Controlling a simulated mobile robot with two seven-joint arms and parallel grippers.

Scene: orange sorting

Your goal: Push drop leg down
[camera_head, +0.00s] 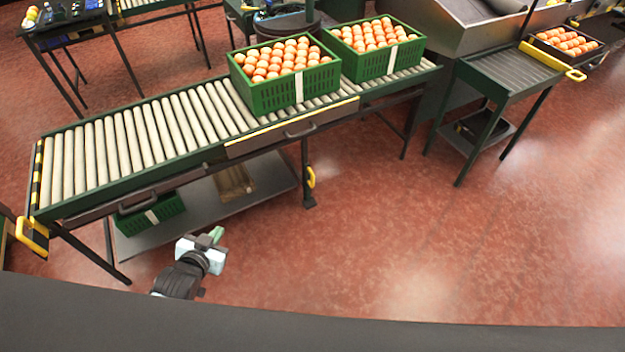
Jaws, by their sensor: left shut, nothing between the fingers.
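The roller table (130,138) stands on the left with a dark leg (306,165) under its front rail. This leg looks like the drop leg; it is upright, has a yellow handle (311,177) on its side, and its foot seems to be at the floor, though I cannot tell if it touches. My left gripper (216,236) is low in front of the table's lower shelf, left of the leg and clearly apart from it. It is shut and empty. My right gripper is out of view.
Two green crates of oranges (285,92) (378,62) stand on the rollers. A green crate (150,214) and a brown box (234,183) are on or by the lower shelf (205,208). A smaller roller stand (505,70) is at right. The red floor (400,240) is open.

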